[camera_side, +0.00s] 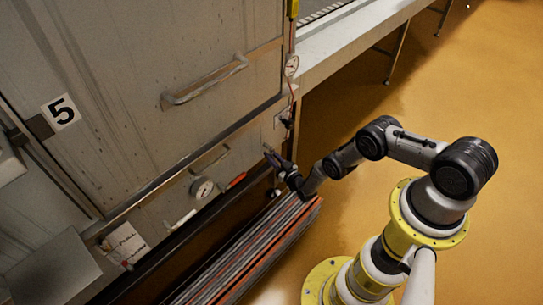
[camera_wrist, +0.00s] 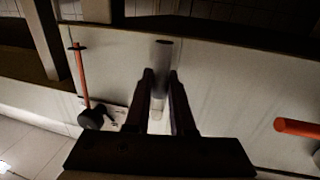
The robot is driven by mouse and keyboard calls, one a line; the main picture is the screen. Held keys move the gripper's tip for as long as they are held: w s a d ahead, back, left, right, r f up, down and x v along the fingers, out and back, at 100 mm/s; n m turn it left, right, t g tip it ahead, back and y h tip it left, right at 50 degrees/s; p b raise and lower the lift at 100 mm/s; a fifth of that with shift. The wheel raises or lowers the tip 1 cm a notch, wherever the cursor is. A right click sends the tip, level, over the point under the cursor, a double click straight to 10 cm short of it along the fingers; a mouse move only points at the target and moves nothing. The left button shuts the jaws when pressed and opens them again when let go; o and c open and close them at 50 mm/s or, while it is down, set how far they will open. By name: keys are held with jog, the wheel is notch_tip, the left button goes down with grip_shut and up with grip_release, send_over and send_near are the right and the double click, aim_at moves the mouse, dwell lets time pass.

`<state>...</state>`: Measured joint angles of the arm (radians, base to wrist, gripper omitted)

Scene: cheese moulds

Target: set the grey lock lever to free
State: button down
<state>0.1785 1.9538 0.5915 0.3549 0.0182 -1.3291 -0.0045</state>
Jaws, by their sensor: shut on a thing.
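The grey lock lever (camera_wrist: 162,52) shows in the wrist view as a grey rounded bar standing out between the two fingers, with its tip beyond them. A paler part of it shows lower down between the fingers. My gripper (camera_wrist: 160,76) is shut on it, one finger on each side. In the side view my gripper (camera_side: 271,156) is at the lower right of the big grey panel. There the lever is too small and too covered by the fingers to read its angle. I see no readable lock or free mark.
An orange-red handle (camera_side: 236,180) and a round gauge (camera_side: 203,188) sit left of my gripper. The orange handle also shows at the right of the wrist view (camera_wrist: 296,128). A red rod (camera_wrist: 80,78) and black knob (camera_wrist: 93,118) are on its left. Striped slats (camera_side: 250,250) lie below.

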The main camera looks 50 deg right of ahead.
jog(key=shift+m, duration=0.3)
jog(key=m, duration=0.1)
jog(key=a+m, duration=0.1)
jog(key=m, duration=0.1)
jog(key=shift+a+r+g, duration=0.1)
jog(key=shift+r+g, duration=0.05)
jog(key=shift+g, duration=0.25)
jog(key=m, duration=0.2)
jog(key=a+m, duration=0.1)
jog(key=shift+r+y, duration=0.25)
jog(key=shift+y, duration=0.15)
jog(key=m, duration=0.2)
jog(key=a+r+m+y, duration=0.1)
jog(key=m, duration=0.1)
jog(key=shift+r+g, duration=0.1)
jog(key=shift+g, duration=0.3)
jog(key=shift+a+r+m+y, duration=0.15)
jog(key=shift+r+m+y, duration=0.15)
jog(key=shift+m, duration=0.55)
jog(key=shift+a+r+m+y, duration=0.1)
jog(key=shift+r+m+y, duration=0.15)
jog(key=shift+m, duration=0.6)
jog(key=c, duration=0.8)
grip_release()
jog(key=shift+o, duration=0.2)
